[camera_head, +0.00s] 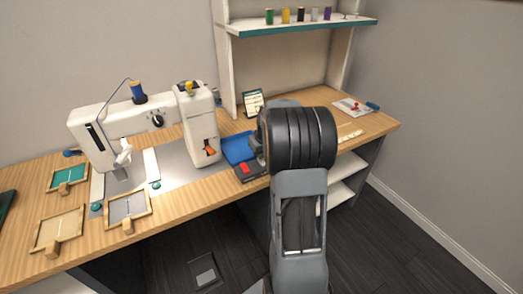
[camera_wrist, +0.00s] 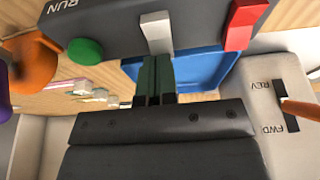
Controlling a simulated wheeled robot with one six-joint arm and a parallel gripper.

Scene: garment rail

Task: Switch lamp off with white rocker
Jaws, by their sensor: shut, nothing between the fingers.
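A dark control box (camera_wrist: 110,20) marked RUN fills the top of the wrist view. It carries a white rocker (camera_wrist: 156,32), a green button (camera_wrist: 85,51) and a red switch (camera_wrist: 244,22). In the head view the box (camera_head: 250,173) lies near the desk's front edge, partly hidden by my arm; its red part shows. My gripper (camera_wrist: 155,62) is shut and empty, its fingertips right at the rocker's near end in the wrist view; I cannot tell whether they touch it. In the head view my wrist hides the fingertips. I cannot make out a lamp.
A white sewing machine (camera_head: 198,125) with an orange lever stands left of the box. A blue tray (camera_head: 238,148) lies behind the box. Wooden frames (camera_head: 128,208) lie at the left. A shelf (camera_head: 300,27) with thread spools is above.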

